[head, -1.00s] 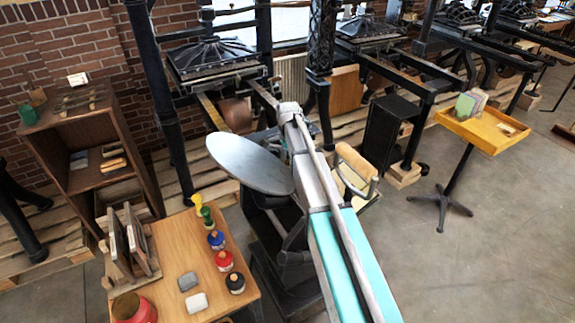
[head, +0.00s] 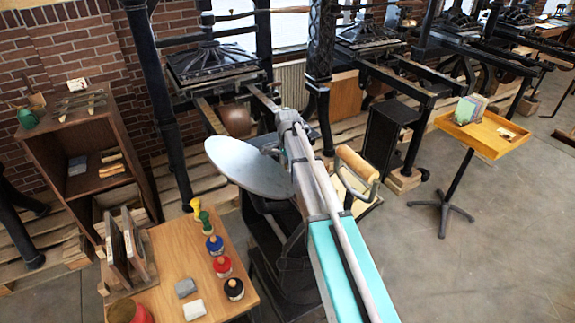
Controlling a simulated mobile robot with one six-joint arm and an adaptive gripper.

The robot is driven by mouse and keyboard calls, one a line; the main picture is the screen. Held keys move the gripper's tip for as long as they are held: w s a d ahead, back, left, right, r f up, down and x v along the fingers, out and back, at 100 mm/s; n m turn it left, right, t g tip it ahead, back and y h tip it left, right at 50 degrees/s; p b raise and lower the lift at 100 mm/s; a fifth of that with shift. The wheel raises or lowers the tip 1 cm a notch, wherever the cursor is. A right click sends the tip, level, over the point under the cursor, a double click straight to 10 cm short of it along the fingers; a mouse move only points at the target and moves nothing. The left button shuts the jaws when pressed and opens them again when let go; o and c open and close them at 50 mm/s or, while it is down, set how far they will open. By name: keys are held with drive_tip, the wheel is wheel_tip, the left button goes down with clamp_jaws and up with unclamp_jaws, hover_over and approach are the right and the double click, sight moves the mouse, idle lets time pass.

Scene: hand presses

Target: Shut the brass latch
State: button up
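I cannot make out the brass latch; it is too small or hidden behind my arm. A black hand press (head: 283,262) with a round grey metal disc (head: 240,168) stands in the middle of the head view. My arm reaches up from the bottom edge, over the right side of this press. Its far end is by the disc's upper right edge. The fingers of my gripper are not distinguishable there, and I cannot tell whether they touch anything.
A wooden table (head: 172,262) with ink pots and small blocks stands at the left front. A brown shelf (head: 65,150) is behind it.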

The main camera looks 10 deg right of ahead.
clamp_jaws()
drive_tip(key=shift+w+d+f+y, duration=0.1)
drive_tip(key=shift+d+y, duration=0.15)
drive_tip(key=shift+y, duration=0.55)
drive_tip(key=o, duration=0.8)
unclamp_jaws()
drive_tip(key=shift+c, duration=0.2)
drive_tip(key=shift+a+h, duration=0.15)
drive_tip(key=shift+h, duration=0.15)
